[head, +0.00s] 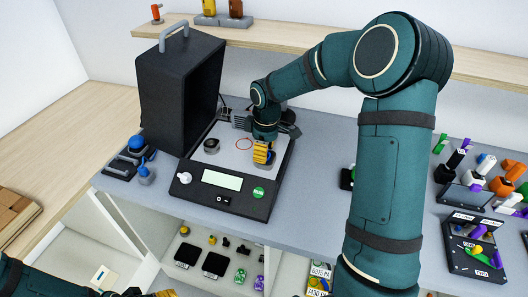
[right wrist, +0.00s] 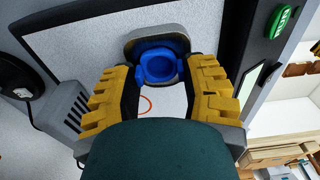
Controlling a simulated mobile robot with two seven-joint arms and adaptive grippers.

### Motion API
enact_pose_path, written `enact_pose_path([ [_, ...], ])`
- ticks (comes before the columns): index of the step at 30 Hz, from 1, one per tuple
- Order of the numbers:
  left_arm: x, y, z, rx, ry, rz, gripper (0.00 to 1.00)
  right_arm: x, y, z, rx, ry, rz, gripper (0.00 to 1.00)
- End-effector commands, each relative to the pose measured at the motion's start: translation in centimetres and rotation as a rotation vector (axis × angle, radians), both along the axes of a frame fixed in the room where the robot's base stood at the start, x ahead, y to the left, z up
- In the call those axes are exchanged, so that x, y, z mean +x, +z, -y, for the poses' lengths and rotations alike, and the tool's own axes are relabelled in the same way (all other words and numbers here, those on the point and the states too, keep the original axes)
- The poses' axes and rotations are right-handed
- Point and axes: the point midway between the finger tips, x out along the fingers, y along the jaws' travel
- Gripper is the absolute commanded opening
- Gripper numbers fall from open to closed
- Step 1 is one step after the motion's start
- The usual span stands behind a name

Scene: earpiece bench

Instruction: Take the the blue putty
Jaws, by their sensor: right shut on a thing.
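The blue putty (right wrist: 160,66) shows in the right wrist view as a blue ring-like lump in a grey rounded-square cup (right wrist: 142,37). In the head view, the blue putty (head: 265,163) shows partly below the yellow fingers of my right gripper (head: 262,155), near the front right of the machine's white plate. In the right wrist view my right gripper (right wrist: 164,72) is shut, its fingertips on either side of the cup with the putty. Only a yellow sliver of my left gripper (head: 165,293) shows at the bottom edge of the head view.
The black machine (head: 265,207) has a raised dark lid (head: 175,90) on the left. Another dark cup (head: 211,146) sits on its plate. Trays with small coloured parts (head: 475,250) are at right.

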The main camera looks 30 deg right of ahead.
Motion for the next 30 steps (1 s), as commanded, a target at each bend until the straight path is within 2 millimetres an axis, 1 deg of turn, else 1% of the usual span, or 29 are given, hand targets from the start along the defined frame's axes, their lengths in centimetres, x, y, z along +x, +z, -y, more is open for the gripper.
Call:
enact_pose_path([
  [10, 1.4, 4.8, -0.3, 0.007, 0.024, 0.032, 0.57, 0.1, 6.1, 0.0, -0.001, 0.001, 0.003, 0.10],
  [16, 1.5, 7.7, -0.4, 0.003, 0.027, 0.036, 0.57, 0.1, 9.6, 0.0, 0.000, -0.001, 0.003, 0.10],
  [19, 1.5, 8.2, -0.4, 0.001, 0.026, 0.036, 0.57, 0.0, 10.1, 0.0, 0.000, -0.001, 0.001, 0.10],
  [26, 1.4, 7.9, -0.4, 0.001, 0.025, 0.035, 0.57, 0.0, 9.8, 0.0, 0.000, 0.000, 0.001, 0.10],
  [30, 1.4, 7.6, -0.4, 0.001, 0.025, 0.033, 0.57, 0.0, 9.3, -0.5, -0.001, -0.022, -0.002, 0.10],
])
